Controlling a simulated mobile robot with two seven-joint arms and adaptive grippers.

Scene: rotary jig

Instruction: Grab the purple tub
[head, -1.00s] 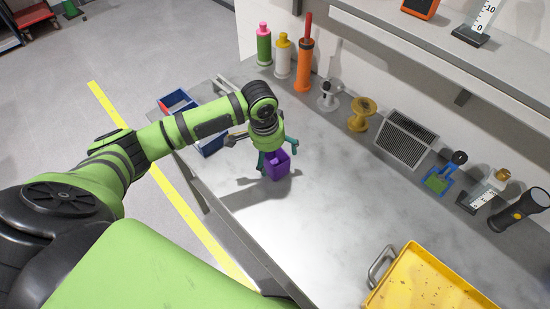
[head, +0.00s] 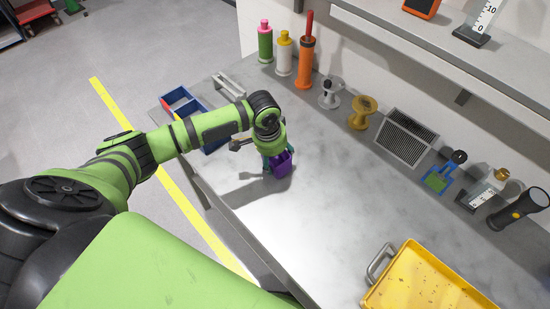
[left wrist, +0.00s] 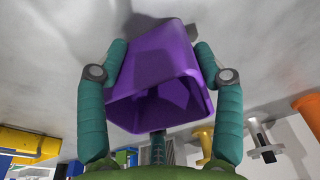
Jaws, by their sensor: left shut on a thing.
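The purple tub (head: 283,166) is on or just above the grey bench, near its left part in the head view. In the left wrist view the tub (left wrist: 160,62) fills the middle, with its open mouth facing the camera. My left gripper (head: 275,156) is over the tub, its teal fingers on either side of it. In the left wrist view the left gripper (left wrist: 158,55) has both fingers closed against the tub's side walls. Whether the tub's bottom touches the bench is hard to tell. My right gripper is not in view.
A blue and red bin (head: 182,103) stands at the bench's left edge. Bottles and an orange dispenser (head: 305,65) stand along the back wall. A yellow tray (head: 425,280) lies at the front right. The bench middle (head: 320,200) is clear.

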